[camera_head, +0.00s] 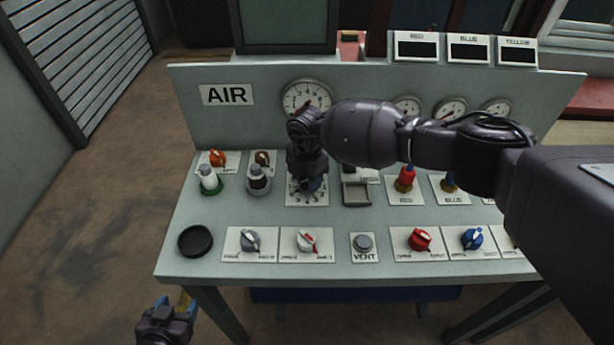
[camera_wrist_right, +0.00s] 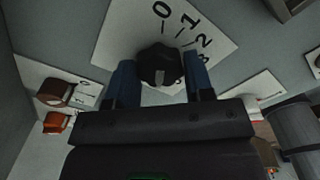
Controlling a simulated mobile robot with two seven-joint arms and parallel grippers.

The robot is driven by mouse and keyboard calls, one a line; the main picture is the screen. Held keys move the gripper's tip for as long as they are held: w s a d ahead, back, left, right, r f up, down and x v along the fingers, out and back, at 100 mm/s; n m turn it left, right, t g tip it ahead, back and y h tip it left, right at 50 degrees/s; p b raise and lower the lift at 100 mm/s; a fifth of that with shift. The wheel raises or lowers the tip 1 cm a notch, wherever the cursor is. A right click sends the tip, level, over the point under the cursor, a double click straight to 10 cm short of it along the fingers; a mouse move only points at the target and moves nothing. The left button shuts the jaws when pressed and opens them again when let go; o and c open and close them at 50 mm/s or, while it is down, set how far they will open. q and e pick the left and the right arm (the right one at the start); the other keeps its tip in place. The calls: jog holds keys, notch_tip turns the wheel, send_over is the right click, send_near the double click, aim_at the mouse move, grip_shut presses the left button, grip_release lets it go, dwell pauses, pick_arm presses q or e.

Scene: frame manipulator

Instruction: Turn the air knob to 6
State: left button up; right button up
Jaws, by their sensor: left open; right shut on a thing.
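The air knob (camera_wrist_right: 160,66) is black with a light mark on its lower side in the right wrist view. It sits on a white dial plate (camera_wrist_right: 118,40) where 0, 1, 2 and 3 show; other numbers are hidden. My right gripper (camera_wrist_right: 160,82) has one blue finger on each side of the knob and is shut on it. In the head view, my right gripper (camera_head: 309,186) reaches down over the dial plate (camera_head: 294,200) and hides the knob. My left gripper (camera_head: 177,308) is open and empty, low in front of the console's left part.
The grey console (camera_head: 300,255) holds an AIR label (camera_head: 227,95) and a round gauge (camera_head: 306,95), partly behind my right arm. Close beside the dial stand a dark-topped valve (camera_head: 258,178) and a grey box-like part (camera_head: 356,193). Several coloured knobs line the front.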

aim_at(307, 181)
jog(key=o, duration=0.9)
jog(key=shift+r, duration=0.15)
notch_tip(307, 181, up, 11)
jog(key=shift+f+b, duration=0.2)
jog(key=shift+b, duration=0.25)
